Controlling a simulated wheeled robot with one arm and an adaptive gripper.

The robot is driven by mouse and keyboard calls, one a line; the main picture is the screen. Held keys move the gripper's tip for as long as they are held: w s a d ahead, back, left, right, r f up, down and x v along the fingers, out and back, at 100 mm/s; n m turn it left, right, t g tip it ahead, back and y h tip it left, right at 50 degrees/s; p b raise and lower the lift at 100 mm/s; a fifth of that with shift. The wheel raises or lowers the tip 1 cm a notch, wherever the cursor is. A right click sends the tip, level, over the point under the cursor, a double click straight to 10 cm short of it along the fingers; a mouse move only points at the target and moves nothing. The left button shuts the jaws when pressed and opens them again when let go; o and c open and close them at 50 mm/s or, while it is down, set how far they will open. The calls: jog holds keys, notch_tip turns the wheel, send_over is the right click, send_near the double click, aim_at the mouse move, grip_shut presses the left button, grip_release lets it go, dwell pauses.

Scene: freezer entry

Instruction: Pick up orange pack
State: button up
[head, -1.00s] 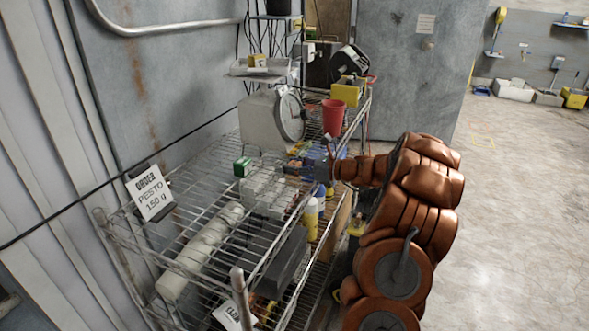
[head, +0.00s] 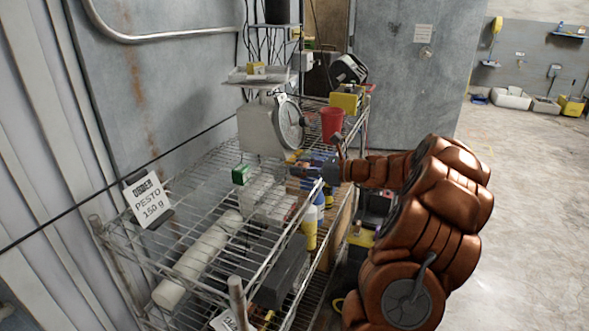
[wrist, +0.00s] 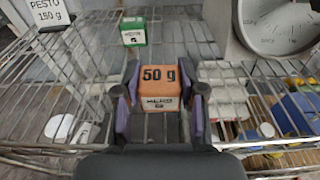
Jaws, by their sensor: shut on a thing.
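The orange pack (wrist: 160,83), labelled 50 g, sits between the fingers of my gripper (wrist: 158,100) in the wrist view. The fingers are shut on its two sides, above the wire shelf. In the head view my gripper (head: 307,170) is over the right edge of the upper shelf, in front of the scale; the pack is too small there to make out surely. A green and white pack (wrist: 133,32) stands on the shelf beyond and left of the gripper; it also shows in the head view (head: 241,174).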

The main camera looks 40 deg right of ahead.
jog(key=s+r+b, duration=0.1)
jog(key=s, duration=1.1)
jog(key=shift+s+d, duration=0.15)
jog(key=shift+d, duration=0.15)
jog(key=shift+s+r, duration=0.1)
